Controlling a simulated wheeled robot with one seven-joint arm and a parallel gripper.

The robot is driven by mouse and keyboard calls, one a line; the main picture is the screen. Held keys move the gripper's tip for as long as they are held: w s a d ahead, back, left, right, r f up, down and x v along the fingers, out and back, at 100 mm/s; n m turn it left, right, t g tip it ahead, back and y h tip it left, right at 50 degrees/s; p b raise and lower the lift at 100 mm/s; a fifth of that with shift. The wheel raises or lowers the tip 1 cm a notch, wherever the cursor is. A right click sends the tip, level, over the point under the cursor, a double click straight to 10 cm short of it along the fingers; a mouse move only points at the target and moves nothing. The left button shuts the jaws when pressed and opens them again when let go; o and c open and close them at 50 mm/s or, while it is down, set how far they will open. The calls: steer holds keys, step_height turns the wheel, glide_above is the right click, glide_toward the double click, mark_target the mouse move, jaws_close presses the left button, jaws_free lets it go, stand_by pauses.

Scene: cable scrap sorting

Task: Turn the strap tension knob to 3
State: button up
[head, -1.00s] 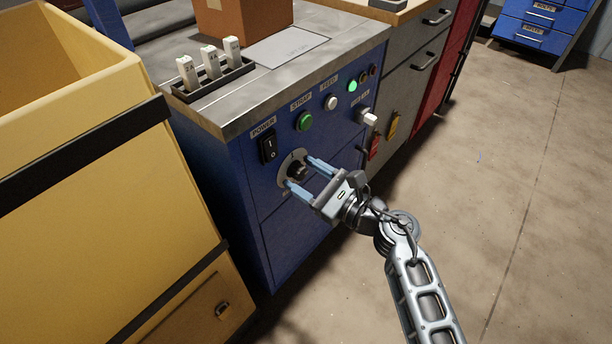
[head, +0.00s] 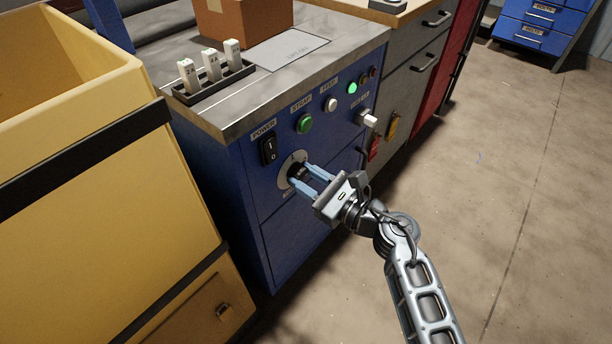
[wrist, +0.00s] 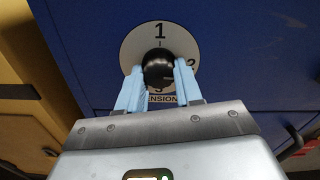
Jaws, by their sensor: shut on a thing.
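The black tension knob (wrist: 158,67) sits on a round pale dial plate (wrist: 132,52) on the blue front panel. A thin mark on the plate lies under the 1; I cannot clearly make out the knob's own pointer. My gripper (wrist: 158,78) is shut on the knob, one pale blue finger on each side. The knob (head: 297,171) and my gripper (head: 306,179) also show in the head view.
A black power switch (head: 268,150), a green strap button (head: 305,124) and a white feed button (head: 331,104) are above the knob. A white-handled control (head: 368,118) is to the right. A large yellow bin (head: 100,200) stands close on the left. Floor at right is clear.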

steer(key=m+p, duration=0.2)
steer(key=m, duration=0.1)
steer(key=shift+r+m, duration=0.15)
steer(key=shift+m, duration=0.25)
steer(key=m+p, duration=0.3)
steer(key=m, duration=0.1)
steer(key=shift+s+m, duration=0.1)
steer(key=shift+m, duration=0.2)
steer(key=m+p, duration=0.3)
steer(key=m, duration=0.1)
steer(key=shift+a, duration=0.1)
steer(key=shift+m+p, duration=1)
steer(key=shift+m, duration=1.4)
steer(key=o, duration=1)
steer(key=shift+o, duration=0.2)
steer(key=shift+s, duration=0.1)
